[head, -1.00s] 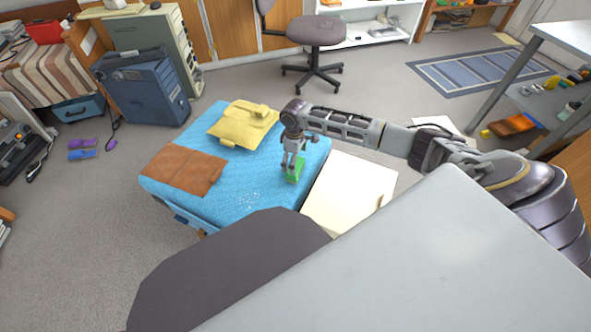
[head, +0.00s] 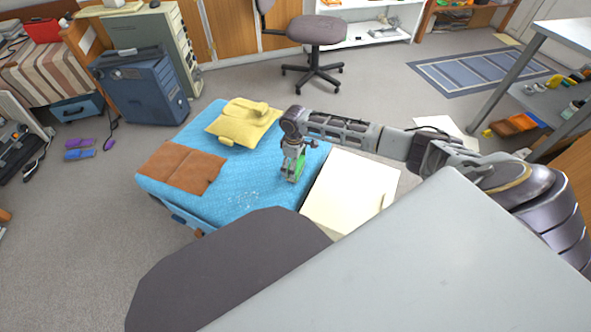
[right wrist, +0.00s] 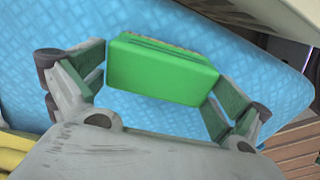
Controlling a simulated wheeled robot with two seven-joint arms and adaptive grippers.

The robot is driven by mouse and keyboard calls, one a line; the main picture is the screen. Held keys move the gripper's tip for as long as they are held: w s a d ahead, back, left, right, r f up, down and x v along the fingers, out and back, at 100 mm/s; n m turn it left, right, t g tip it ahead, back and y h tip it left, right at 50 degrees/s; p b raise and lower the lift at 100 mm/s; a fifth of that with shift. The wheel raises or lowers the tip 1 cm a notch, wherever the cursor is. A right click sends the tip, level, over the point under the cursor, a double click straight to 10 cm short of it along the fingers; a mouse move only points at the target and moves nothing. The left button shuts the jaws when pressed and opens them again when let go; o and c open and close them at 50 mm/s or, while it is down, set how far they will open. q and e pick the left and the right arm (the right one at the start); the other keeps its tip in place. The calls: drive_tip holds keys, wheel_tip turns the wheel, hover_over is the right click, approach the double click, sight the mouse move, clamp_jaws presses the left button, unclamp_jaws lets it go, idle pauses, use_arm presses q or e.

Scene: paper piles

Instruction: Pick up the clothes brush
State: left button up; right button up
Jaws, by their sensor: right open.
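The clothes brush (right wrist: 162,70) is a green block, seen from above in the right wrist view. It stands on the blue patterned top of a low bed or ottoman (head: 240,190). In the head view only a green sliver of the brush (head: 300,165) shows behind my right gripper (head: 292,175). My right gripper also shows in the right wrist view (right wrist: 160,95), open, with one finger on each side of the brush. The left finger is close to the brush's edge; I cannot tell whether either finger touches it. My left gripper is not in view.
A brown folded cloth (head: 182,166) and a yellow garment (head: 243,122) lie on the blue top. A cream box (head: 350,190) stands right beside it. A blue suitcase (head: 140,88) and an office chair (head: 316,32) stand behind on open floor.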

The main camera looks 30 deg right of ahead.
drive_tip(key=c, duration=1.1)
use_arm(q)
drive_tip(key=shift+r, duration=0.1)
use_arm(e)
drive_tip(key=shift+r, duration=0.1)
drive_tip(key=shift+r+p, duration=0.45)
drive_tip(key=shift+r, duration=0.25)
wheel_tip(320, 180, up, 7)
drive_tip(key=p, duration=0.3)
drive_tip(key=shift+f, duration=0.2)
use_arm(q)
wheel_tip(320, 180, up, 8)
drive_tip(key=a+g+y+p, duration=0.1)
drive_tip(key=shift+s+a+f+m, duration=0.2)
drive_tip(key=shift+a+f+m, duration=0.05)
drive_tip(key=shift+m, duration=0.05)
use_arm(e)
drive_tip(key=shift+r, duration=0.9)
